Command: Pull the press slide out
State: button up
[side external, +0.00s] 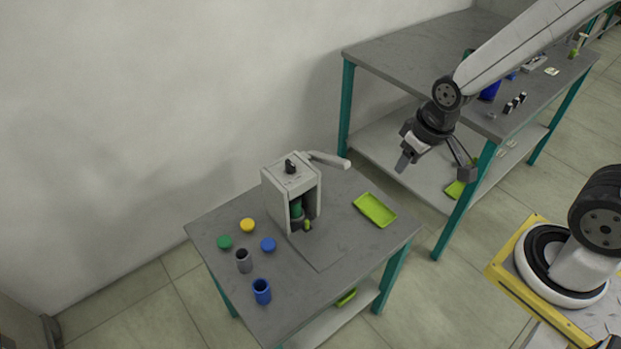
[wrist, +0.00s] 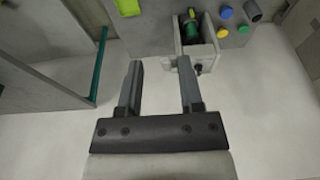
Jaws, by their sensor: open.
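The press (side external: 290,190) is a pale box with an open front, standing on the small grey table, with a lever (side external: 328,159) at its top right. A green part stands inside it, above a dark slide (side external: 301,225) with a small yellow-green piece at the front opening. The press also shows at the top of the wrist view (wrist: 201,48), with the green part inside. My gripper (side external: 432,172) is open and empty, in the air to the right of the press and above the table's level. In the wrist view its two fingers (wrist: 159,64) are spread apart, clear of the press.
The small table (side external: 345,250) holds a green tray (side external: 375,209), yellow, green and blue caps, a grey cup (side external: 244,260) and a blue cup (side external: 261,291). A larger workbench (side external: 400,55) stands behind my gripper. The tabletop in front of the press is clear.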

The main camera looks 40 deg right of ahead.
jog(key=w+a+f, duration=0.5)
jog(key=w+f, duration=0.4)
jog(key=w, duration=0.2)
jog(key=t, duration=0.2)
send_near(309, 230)
jog(key=r, duration=0.2)
jog(key=shift+w+a+f, duration=0.1)
jog(key=shift+w+f, duration=0.05)
jog(key=shift+w, duration=0.35)
jog(key=shift+f, duration=0.2)
jog(key=shift+x, duration=3.75)
grip_shut()
